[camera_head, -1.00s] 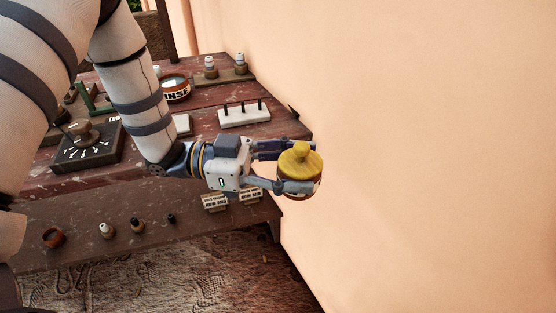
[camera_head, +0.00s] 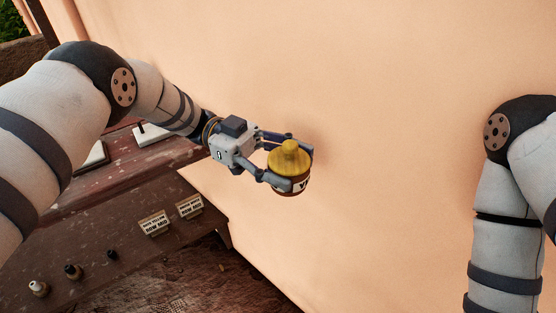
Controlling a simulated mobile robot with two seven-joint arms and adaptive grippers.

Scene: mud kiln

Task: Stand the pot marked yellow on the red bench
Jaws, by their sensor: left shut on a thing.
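A small brown pot (camera_head: 284,187) with a yellow knobbed lid (camera_head: 289,157) and a white label with dark lettering is in my left gripper (camera_head: 287,163). The gripper's fingers are shut around the pot's sides and hold it upright or nearly so, in the air in front of the plain wall, right of the bench. Part of the label is cut off by the pot's curve. My right arm comes in at the right edge, but its gripper is out of the frame. No bench that is clearly red shows; the one in view is dark reddish brown.
The reddish-brown bench (camera_head: 110,215) at the left has a raised back shelf. Two small lettered cards (camera_head: 154,223) and several little bottles (camera_head: 74,271) stand on its lower level. The peach wall (camera_head: 390,150) fills the right side. Rough ground lies below.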

